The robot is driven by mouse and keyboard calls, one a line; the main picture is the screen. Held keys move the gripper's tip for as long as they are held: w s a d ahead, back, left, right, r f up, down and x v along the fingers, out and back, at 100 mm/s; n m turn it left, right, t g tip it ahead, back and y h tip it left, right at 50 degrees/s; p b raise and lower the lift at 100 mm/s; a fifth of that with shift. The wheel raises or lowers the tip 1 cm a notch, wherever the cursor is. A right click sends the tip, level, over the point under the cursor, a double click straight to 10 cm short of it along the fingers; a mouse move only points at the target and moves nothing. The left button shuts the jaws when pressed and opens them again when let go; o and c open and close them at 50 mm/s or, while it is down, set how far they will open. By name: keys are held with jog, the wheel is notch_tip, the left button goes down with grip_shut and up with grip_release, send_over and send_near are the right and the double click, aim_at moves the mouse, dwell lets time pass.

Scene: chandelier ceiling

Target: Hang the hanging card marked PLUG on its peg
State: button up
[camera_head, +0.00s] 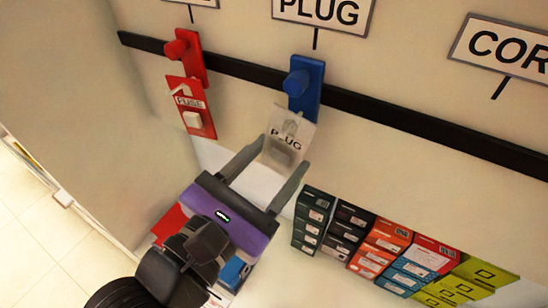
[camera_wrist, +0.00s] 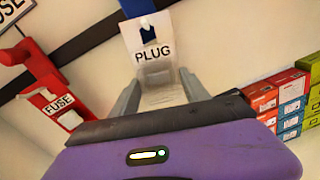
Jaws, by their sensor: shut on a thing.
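The pale card marked PLUG (camera_head: 289,133) is upright between the fingers of my gripper (camera_head: 284,160), which is shut on its lower part. It also shows in the wrist view (camera_wrist: 151,52), text facing me, with blue visible through the hole near its top. The blue peg (camera_head: 297,83) sticks out from a blue plate under the PLUG sign (camera_head: 320,12). In the head view the card's top edge overlaps the plate's lower end, below the peg knob. The gap in depth between card and peg is hard to tell.
A red FUSE card (camera_head: 192,108) is at the left, below a red peg (camera_head: 176,48). A black rail (camera_head: 415,122) runs along the wall. Several small stacked boxes (camera_head: 386,247) stand at the lower right. A sign starting COR (camera_head: 500,48) is at the right.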

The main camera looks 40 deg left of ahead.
dwell(0.3)
jog(key=o, duration=1.1)
jog(key=shift+c, duration=0.2)
jog(key=shift+s, duration=0.1)
jog(key=shift+s+f+b, duration=0.15)
jog(key=shift+s+b, duration=0.1)
jog(key=shift+b, duration=0.25)
jog(key=s+b, duration=0.2)
jog(key=b, duration=0.1)
jog(key=s+b, duration=0.1)
jog(key=shift+s+d+f, duration=0.2)
jog(key=shift+s+d, duration=0.05)
jog(key=shift+d, duration=0.05)
jog(key=shift+s+d+r+b, duration=0.1)
jog(key=shift+s+d+b, duration=0.05)
jog(key=shift+s+b, duration=0.4)
jog(key=shift+s+d+r+b, duration=0.15)
jog(key=shift+s+b, duration=0.15)
jog(key=shift+s, duration=0.3)
jog(key=shift+s+d+r+b, duration=0.1)
jog(key=shift+s+b, duration=0.35)
jog(key=shift+s, duration=0.15)
